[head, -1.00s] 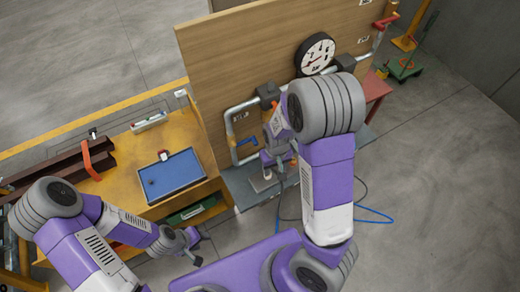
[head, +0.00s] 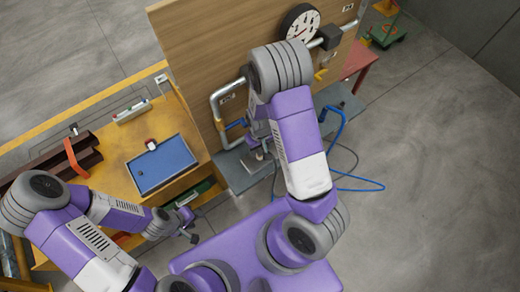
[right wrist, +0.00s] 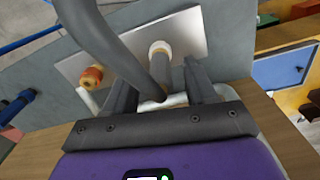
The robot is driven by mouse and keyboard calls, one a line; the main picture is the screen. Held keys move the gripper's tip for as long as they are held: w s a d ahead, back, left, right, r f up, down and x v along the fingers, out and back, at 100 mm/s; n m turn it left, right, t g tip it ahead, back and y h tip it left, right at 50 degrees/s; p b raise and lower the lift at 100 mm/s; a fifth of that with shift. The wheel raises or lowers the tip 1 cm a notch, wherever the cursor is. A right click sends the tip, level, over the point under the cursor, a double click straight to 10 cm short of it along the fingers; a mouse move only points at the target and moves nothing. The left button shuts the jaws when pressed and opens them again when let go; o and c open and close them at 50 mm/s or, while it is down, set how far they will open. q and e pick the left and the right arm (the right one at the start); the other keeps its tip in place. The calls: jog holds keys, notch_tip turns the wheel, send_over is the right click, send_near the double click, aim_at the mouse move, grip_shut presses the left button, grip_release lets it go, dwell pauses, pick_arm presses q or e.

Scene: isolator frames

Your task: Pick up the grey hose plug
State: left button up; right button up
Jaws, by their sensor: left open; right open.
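In the right wrist view my right gripper (right wrist: 160,88) is open, its two dark fingers apart near a pale plate (right wrist: 190,32). A thick grey hose (right wrist: 115,50) curves down from the top left, and its lower end shows between the fingers. A grey upright piece with a cream ring (right wrist: 160,48) is just beyond; I cannot tell which part is the plug or whether a finger touches it. In the head view my right arm largely hides this gripper, beside the board's lower edge. My left gripper (head: 189,227) is open, low by the yellow table.
An orange-red fitting (right wrist: 92,77) stands at the plate's left. A wooden board (head: 205,55) with pipes and a gauge (head: 300,22) rises behind. A blue tray (head: 162,165) lies on the yellow table (head: 115,178). A blue hose (head: 340,118) loops right of my right arm.

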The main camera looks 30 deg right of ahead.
grip_shut()
dwell(0.3)
notch_tip(320, 180, up, 28)
jog(key=p, duration=0.3)
dwell(0.3)
jog(key=shift+r+p, duration=0.1)
jog(key=shift+p, duration=0.2)
jog(key=shift+r, duration=1.65)
